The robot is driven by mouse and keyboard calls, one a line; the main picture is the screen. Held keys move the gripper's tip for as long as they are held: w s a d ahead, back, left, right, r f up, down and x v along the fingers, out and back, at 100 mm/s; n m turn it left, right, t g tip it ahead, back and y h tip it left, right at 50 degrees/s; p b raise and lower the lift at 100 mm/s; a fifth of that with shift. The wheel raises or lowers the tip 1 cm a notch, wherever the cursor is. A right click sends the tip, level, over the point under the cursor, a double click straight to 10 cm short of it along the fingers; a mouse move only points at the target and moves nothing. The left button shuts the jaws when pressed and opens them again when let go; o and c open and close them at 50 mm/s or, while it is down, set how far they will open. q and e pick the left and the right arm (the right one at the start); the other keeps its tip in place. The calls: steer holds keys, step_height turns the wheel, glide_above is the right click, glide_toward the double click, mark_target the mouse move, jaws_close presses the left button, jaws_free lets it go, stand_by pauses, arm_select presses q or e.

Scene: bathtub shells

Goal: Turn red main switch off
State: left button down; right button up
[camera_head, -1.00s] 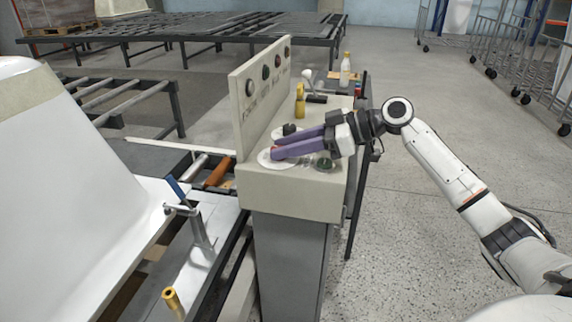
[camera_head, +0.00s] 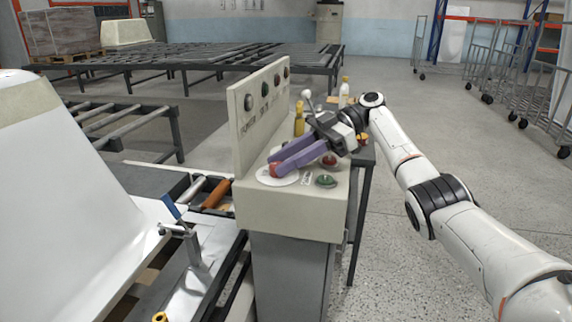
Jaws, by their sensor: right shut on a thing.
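The red main switch (camera_head: 273,171) sits on a round white plate (camera_head: 288,180) on the sloping top of the beige control console (camera_head: 288,213). Only a little red shows, at the tips of the purple fingers. My right gripper (camera_head: 277,165) reaches in from the right and is shut on the switch. Its fingers slant down to the left and hide most of the switch, so its turn position cannot be read. My left gripper is not in view.
A green button (camera_head: 326,181) and a dark red button (camera_head: 328,160) sit close to my fingers. An upright panel (camera_head: 258,120) with several knobs stands on the left. Bottles (camera_head: 344,92) stand behind.

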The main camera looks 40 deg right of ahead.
steer(key=shift+f+g, duration=0.1)
steer(key=shift+g, duration=0.2)
steer(key=shift+f+n, duration=0.1)
steer(key=shift+n, duration=0.2)
steer(key=o, duration=1.1)
steer(key=shift+c, duration=0.2)
steer(key=shift+r, duration=0.2)
step_height(320, 180, up, 10)
steer(key=p, duration=0.2)
steer(key=shift+f, duration=0.1)
